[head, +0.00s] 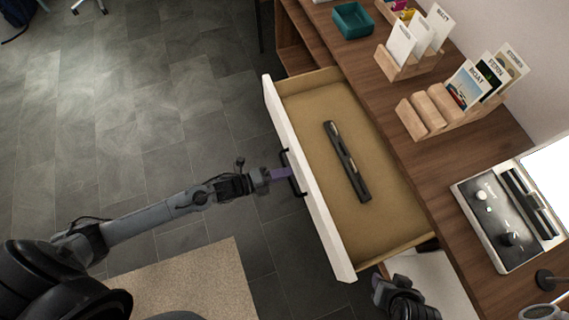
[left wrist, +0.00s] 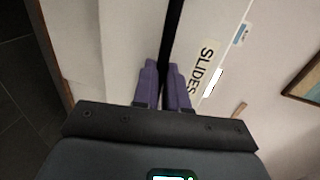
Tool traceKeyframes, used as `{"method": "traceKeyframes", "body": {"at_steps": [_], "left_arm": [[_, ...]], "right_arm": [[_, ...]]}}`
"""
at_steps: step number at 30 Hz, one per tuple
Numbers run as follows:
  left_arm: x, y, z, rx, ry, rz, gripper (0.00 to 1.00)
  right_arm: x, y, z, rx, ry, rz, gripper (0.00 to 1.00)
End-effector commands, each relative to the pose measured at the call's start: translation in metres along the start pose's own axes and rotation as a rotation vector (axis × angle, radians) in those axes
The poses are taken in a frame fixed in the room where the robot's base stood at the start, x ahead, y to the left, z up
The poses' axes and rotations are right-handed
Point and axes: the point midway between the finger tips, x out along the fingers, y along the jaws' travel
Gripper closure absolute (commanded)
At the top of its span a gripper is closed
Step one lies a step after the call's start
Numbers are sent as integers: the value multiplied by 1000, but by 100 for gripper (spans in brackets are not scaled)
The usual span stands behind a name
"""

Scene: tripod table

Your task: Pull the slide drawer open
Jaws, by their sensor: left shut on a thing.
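The slide drawer (head: 320,218) stands pulled well out from the wooden desk, its white front facing left and its tan inside in view. In the left wrist view its front carries a label reading SLIDES (left wrist: 205,68). Its black bar handle (head: 299,187) also shows in the left wrist view (left wrist: 173,25). My left gripper (head: 287,173) is shut on the handle, its purple fingers (left wrist: 163,72) on either side of the bar. A dark part at the bottom right appears to be my right gripper (head: 400,297); its fingers cannot be made out.
A dark elongated object (head: 347,160) lies in the drawer. The desk top (head: 420,155) holds wooden card racks (head: 425,112), a teal tray (head: 352,20) and a slide viewer-like box (head: 492,222). Open tiled floor (head: 150,110) and a beige rug (head: 195,282) lie left of the drawer.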

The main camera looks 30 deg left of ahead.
Motion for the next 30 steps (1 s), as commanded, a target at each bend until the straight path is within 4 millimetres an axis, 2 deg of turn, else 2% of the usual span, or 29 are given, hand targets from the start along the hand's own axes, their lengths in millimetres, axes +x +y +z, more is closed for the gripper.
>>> {"method": "traceKeyframes", "body": {"at_steps": [7,8,12,23,26,30], "left_arm": [[0,0,0,0,0,0,100],[0,0,0,0,0,0,85],[0,0,0,0,0,0,63],[-3,0,0,0,-1,1,63],[-10,0,0,0,-1,3,63],[-30,-1,0,0,1,4,63]], "right_arm": [[0,0,0,0,0,0,55],[0,0,0,0,0,0,55],[0,0,0,0,0,0,55],[-1,0,0,2,0,-1,55],[-3,0,-1,3,0,-2,55],[-9,0,-3,3,0,-3,55]]}}
